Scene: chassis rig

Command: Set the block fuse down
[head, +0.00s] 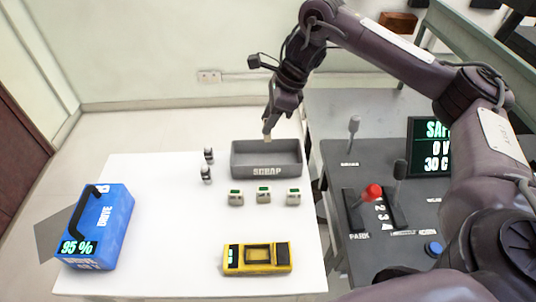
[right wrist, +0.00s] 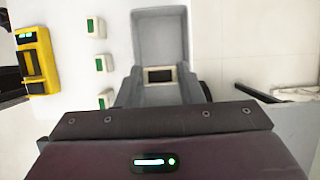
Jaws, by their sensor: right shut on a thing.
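My right gripper (head: 268,128) points down over the left part of the grey bin (head: 240,168) marked SCRAP. It is shut on a block fuse (head: 267,136), a small pale block mostly hidden by the fingers. In the right wrist view the held block fuse (right wrist: 160,75) shows a dark window in a cream frame, between the fingers and in front of the bin (right wrist: 160,14). Three similar blocks with green windows (head: 236,198) (head: 263,195) (head: 293,198) stand in a row in front of the bin. My left gripper is not in view.
A yellow tester-like device (head: 257,259) lies at the white table's (head: 170,230) front. A blue DRIVE box (head: 108,222) stands at left. Two small dark cylinders (head: 207,173) stand left of the bin. A grey lever console (head: 350,170) is at right. The table's middle is clear.

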